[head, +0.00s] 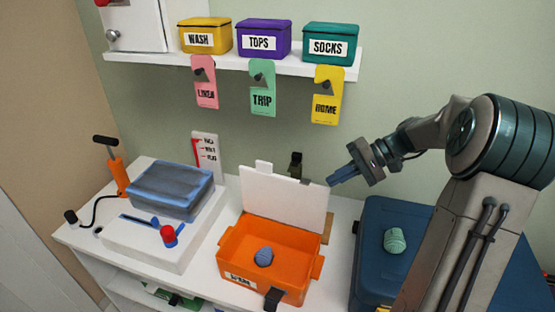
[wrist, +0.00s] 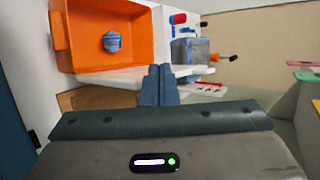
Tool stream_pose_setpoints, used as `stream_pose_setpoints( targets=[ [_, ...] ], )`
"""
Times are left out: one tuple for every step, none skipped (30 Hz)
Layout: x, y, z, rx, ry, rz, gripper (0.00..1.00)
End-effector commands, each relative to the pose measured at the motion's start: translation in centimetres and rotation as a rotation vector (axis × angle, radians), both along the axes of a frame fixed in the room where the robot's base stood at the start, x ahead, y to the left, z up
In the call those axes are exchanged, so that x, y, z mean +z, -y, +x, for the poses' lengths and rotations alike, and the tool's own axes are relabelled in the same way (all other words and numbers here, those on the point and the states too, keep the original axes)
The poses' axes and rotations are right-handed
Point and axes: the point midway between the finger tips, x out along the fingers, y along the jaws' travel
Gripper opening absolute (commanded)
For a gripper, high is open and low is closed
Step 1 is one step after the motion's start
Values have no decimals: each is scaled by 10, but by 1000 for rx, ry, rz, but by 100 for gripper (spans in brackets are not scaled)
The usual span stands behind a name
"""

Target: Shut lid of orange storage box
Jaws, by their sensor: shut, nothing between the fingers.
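The orange storage box (head: 240,257) stands open on the white surface, with a rolled blue item (head: 264,257) inside. Its white lid (head: 283,202) is raised nearly upright at the back edge. A dark latch (head: 274,298) hangs at the box's front. My gripper (head: 331,181) is shut and empty, close to the lid's top right corner; whether it touches the lid I cannot tell. In the wrist view, the shut fingers (wrist: 158,72) are beside the lid's edge (wrist: 120,77), with the orange box (wrist: 58,35) and blue roll (wrist: 112,41) beyond.
A blue case (head: 366,245) with a pale green roll (head: 395,240) is right of the box. A white device with a blue-grey bag (head: 172,190) and an orange pump (head: 112,175) are left. A shelf (head: 230,60) with three small boxes and hanging tags is above.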

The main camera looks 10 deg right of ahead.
Motion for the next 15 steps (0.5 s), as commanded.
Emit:
stream_pose_setpoints(
  targets=[
    [2, 13, 9, -19, 17, 59, 0],
    [2, 18, 14, -28, 30, 93, 0],
    [-1, 21, 22, -36, 52, 139, 0],
    [-4, 21, 29, -41, 71, 176, 0],
    [-9, 19, 38, -47, 93, 213, 0],
    [-16, 11, 51, -52, 127, 262, 0],
    [-20, 5, 60, -59, 148, 294, 0],
    [-23, 0, 69, -64, 170, 326, 0],
    [-27, -6, 80, -75, 195, 368, 0],
    [-29, -10, 88, -82, 215, 398, 0],
    [-31, -14, 96, -92, 232, 426, 0],
    [-33, -18, 104, -105, 253, 460, 0],
    [-33, -20, 110, -112, 266, 484, 0],
    [-34, -22, 115, -121, 279, 504, 0],
    [-34, -24, 120, -130, 290, 525, 0]
  ],
)
